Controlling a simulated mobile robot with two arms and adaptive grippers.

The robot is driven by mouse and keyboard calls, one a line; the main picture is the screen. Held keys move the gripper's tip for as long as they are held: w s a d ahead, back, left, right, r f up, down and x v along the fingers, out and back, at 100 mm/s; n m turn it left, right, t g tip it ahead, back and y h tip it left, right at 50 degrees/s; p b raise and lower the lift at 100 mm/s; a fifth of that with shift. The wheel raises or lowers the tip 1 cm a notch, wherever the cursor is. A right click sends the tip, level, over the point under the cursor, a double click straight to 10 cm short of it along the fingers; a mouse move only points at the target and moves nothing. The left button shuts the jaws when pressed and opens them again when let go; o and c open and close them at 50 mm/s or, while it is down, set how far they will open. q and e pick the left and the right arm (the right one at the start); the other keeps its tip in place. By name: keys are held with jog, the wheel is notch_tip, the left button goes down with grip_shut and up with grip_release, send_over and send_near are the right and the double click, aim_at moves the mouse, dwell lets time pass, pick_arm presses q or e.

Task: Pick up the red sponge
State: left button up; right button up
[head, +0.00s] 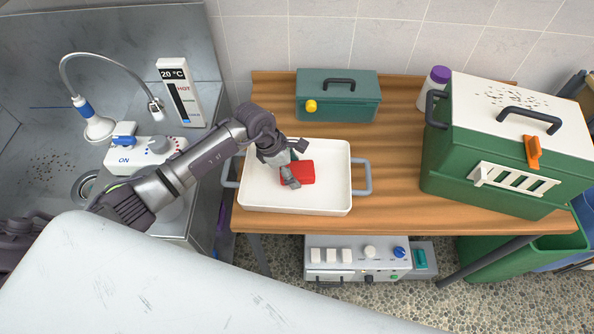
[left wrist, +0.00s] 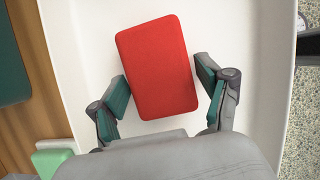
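The red sponge (head: 298,173) lies in the white tray (head: 330,195) on the wooden table. My left gripper (head: 290,167) is over the tray, right at the sponge, and hides part of it in the head view. In the left wrist view the sponge (left wrist: 158,66) lies tilted, its near end between the two spread fingers (left wrist: 162,98). The left finger is close to the sponge's edge; a gap shows at the right finger. I cannot tell if the left finger touches it. My right gripper is not in view.
A small teal box (head: 338,97) stands behind the tray. A green carrier (head: 500,150) and a purple-capped bottle (head: 433,88) stand to the right. A metal sink with a shower unit (head: 145,152) is at the left. The table between tray and carrier is clear.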

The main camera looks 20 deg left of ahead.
aim_at(301, 169)
pick_arm(q)
jog(key=c, duration=0.4)
jog(key=shift+r, duration=0.15)
jog(key=shift+r+b, duration=0.4)
jog(key=shift+r, duration=0.15)
notch_tip(301, 169, up, 3)
jog(key=shift+d+f+b, duration=0.1)
jog(key=shift+d+b, duration=0.05)
jog(key=shift+b, duration=0.6)
jog(key=shift+w+d+r+b, duration=0.1)
jog(key=shift+d+r+b, duration=0.5)
jog(key=shift+d+r, duration=0.95)
jog(key=shift+d+r+b, duration=0.65)
jog(key=shift+d+r, duration=0.1)
jog(key=shift+d, duration=1.5)
jog(key=shift+w+d+r+b, duration=0.1)
jog(key=shift+d+r+b, duration=0.5)
jog(key=shift+d+r, duration=0.95)
jog(key=shift+d+f, duration=0.35)
jog(key=shift+f, duration=0.05)
